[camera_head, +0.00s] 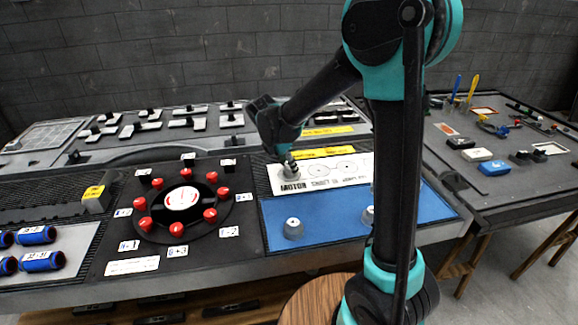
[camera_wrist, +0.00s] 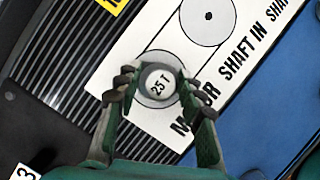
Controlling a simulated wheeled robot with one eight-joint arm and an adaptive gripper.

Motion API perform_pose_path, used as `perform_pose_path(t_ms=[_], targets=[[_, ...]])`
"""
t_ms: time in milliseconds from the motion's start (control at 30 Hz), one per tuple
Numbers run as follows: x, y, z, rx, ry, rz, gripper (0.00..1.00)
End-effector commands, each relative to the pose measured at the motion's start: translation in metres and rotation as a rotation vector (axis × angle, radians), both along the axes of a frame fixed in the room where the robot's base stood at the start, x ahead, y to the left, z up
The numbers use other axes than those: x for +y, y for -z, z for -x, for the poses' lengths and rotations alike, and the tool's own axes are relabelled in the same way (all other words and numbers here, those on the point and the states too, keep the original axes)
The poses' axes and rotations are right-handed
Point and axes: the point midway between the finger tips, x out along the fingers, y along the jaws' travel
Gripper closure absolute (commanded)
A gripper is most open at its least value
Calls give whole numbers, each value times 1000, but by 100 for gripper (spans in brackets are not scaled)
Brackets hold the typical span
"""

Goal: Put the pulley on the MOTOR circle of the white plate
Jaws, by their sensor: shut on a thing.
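The pulley (camera_wrist: 158,84) has a pale top marked "25 T". It sits between my gripper's fingertips (camera_wrist: 154,90), which are shut on it. In the wrist view it lies over the MOTOR circle of the white plate (camera_wrist: 120,70); a grey rim of the circle shows around it. In the head view my gripper (camera_head: 288,163) is at the plate's left end, above the word MOTOR, with the pulley (camera_head: 290,172) low at the plate (camera_head: 345,182). I cannot tell whether the pulley touches the plate. The fingers hide its sides.
A blue mat (camera_head: 330,232) in front of the plate holds two grey pulleys, one (camera_head: 293,228) at left and one (camera_head: 368,215) partly behind my arm. A dial with red knobs (camera_head: 182,200) lies left. A side table (camera_head: 500,190) with tools stands right.

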Motion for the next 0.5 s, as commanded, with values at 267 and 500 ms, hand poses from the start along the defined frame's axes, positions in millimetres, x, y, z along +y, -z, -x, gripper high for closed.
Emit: perform_pose_path(t_ms=[267, 500], targets=[[0, 2, 0, 0, 0, 0, 93], [0, 2, 0, 0, 0, 0, 41]])
